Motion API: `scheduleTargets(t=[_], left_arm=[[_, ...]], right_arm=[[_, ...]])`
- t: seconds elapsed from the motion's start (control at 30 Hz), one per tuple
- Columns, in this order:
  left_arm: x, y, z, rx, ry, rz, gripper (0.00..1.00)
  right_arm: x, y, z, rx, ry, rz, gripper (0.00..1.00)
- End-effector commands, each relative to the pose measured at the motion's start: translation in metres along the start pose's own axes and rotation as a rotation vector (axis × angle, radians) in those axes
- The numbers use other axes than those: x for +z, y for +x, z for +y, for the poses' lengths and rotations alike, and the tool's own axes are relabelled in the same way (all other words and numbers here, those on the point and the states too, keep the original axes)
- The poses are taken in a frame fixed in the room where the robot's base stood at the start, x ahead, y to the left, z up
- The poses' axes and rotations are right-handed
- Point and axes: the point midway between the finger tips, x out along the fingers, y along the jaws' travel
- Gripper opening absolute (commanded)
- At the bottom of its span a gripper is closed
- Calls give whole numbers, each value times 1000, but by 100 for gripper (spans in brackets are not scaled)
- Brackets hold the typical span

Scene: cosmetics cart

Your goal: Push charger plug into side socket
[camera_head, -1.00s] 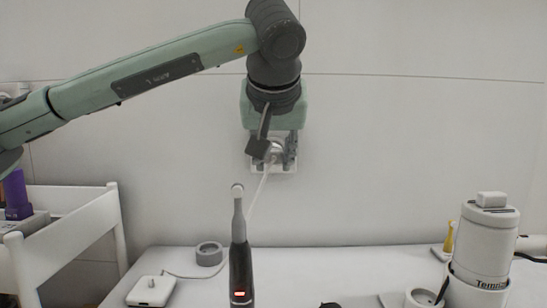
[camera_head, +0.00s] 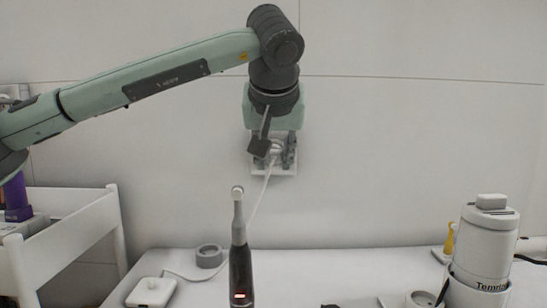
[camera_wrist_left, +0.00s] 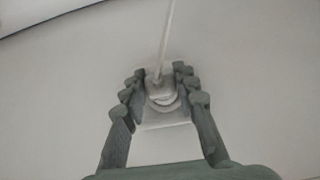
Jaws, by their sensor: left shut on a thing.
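The white charger plug (camera_head: 276,147) sits between the fingers of my left gripper (camera_head: 274,154), at the white socket plate (camera_head: 272,171) on the back wall. In the left wrist view, my left gripper (camera_wrist_left: 160,88) is shut on the plug (camera_wrist_left: 159,90), with the socket plate (camera_wrist_left: 164,119) behind it. The plug is right at the plate, but I cannot tell how deep it sits. A thin white cable (camera_head: 262,195) hangs from the plug and passes behind the toothbrush. My right gripper is not in view.
An electric toothbrush (camera_head: 239,255) stands upright in front on the white tabletop (camera_head: 330,265). A white charger base (camera_head: 151,292) and a grey ring (camera_head: 209,256) are to its left. A white bottle (camera_head: 487,240) stands at right, a white rack (camera_head: 70,217) at left.

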Motion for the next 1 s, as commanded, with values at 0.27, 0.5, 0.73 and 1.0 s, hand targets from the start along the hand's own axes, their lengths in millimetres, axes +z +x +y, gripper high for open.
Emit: scheduleTargets(t=[0.27, 0.5, 0.73, 1.0], left_arm=[[-5, 5, 0, 0, -2, 1, 0], [-6, 6, 0, 0, -1, 1, 46], [-6, 6, 0, 0, -1, 1, 52], [-7, -7, 0, 1, -1, 2, 52]], right_arm=[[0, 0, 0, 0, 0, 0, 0], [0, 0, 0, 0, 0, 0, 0], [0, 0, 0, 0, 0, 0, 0], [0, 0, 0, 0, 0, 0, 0]])
